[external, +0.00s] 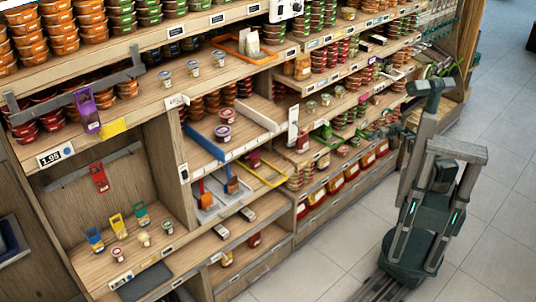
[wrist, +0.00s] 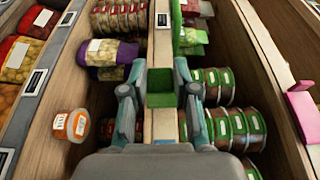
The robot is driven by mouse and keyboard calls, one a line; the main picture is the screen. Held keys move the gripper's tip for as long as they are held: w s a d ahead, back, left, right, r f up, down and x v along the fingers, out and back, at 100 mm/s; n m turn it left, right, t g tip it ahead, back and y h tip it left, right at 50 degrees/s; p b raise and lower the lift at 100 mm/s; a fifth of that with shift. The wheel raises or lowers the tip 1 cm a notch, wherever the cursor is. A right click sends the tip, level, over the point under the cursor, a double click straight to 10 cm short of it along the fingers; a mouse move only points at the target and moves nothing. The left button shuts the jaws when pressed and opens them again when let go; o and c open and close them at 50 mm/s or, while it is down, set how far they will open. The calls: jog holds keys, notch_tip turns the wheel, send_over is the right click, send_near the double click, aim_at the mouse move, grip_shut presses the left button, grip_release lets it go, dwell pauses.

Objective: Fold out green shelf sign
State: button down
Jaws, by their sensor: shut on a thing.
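In the wrist view a small dark green plate, the shelf sign (wrist: 160,86), sits between the two fingers of my gripper (wrist: 160,100) at the shelf's front strip. The grey-blue fingers are closed in on its sides. The sign looks square-on to the camera; its hinge and exact fold angle cannot be made out. In the external view my arm stands at the right, its upper end near the shelves; the fingers and the held sign cannot be made out there.
In the wrist view, green-labelled tubs (wrist: 225,125) lie right of the strip, and a purple-ended bag (wrist: 108,55) and an orange-lidded tub (wrist: 72,125) lie left. A pink sign (wrist: 300,100) stands at the right edge. Open floor (external: 330,255) lies before the shelves.

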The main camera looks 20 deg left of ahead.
jog(key=shift+w+a+r+t+y, duration=0.15)
jog(key=shift+w+a+t, duration=0.05)
jog(key=shift+w+a, duration=0.25)
jog(key=shift+w+a+r+t+y, duration=0.15)
jog(key=shift+w+a+t, duration=0.05)
jog(key=shift+w+a, duration=0.2)
jog(key=c, duration=0.9)
grip_release()
jog(key=shift+s, duration=0.1)
jog(key=shift+d+f, duration=0.1)
jog(key=shift+f, duration=0.05)
jog(key=shift+g, duration=0.4)
jog(key=v, duration=0.8)
jog(key=s+d+v, duration=0.1)
jog(key=v, duration=0.2)
jog(key=shift+w+d+r, duration=0.15)
jog(key=shift+d+r, duration=0.25)
jog(key=shift+d, duration=0.05)
